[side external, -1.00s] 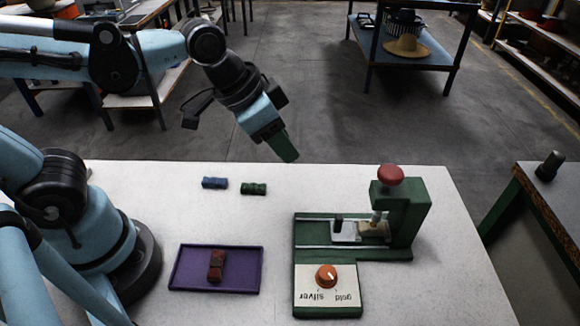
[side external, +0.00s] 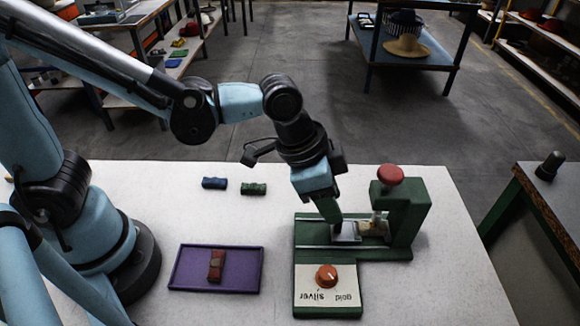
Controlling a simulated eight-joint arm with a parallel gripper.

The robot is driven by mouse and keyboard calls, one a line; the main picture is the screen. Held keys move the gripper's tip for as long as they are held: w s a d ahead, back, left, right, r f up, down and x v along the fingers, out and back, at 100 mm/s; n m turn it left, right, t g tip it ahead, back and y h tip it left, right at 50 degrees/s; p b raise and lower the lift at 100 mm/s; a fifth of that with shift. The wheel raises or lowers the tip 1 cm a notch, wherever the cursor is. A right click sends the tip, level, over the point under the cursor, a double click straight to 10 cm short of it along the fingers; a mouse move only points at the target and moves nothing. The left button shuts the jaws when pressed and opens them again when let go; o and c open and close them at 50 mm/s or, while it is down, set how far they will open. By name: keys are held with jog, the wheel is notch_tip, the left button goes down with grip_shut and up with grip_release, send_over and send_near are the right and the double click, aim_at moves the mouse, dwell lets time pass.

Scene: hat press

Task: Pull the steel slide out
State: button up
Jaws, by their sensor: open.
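The steel slide (side external: 347,238) lies in the bed of the green press (side external: 407,215), close to the press head. Its dark upright knob is hidden behind my gripper. A pale tan piece (side external: 371,227) sits at its right end under the press head. My gripper (side external: 336,221) points down over the slide's left part, with its fingertips at about the knob's place. It is open; whether the fingers stand around the knob or beside it I cannot tell.
An orange dial (side external: 326,276) sits on the press's front plate. A purple tray (side external: 256,271) with a red block (side external: 216,265) is to the left. A blue block (side external: 214,183) and a green block (side external: 253,188) lie behind it. A red knob (side external: 390,175) tops the press.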

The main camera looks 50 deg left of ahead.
jog(key=shift+x, duration=2.8)
jog(key=shift+c, duration=0.4)
grip_shut()
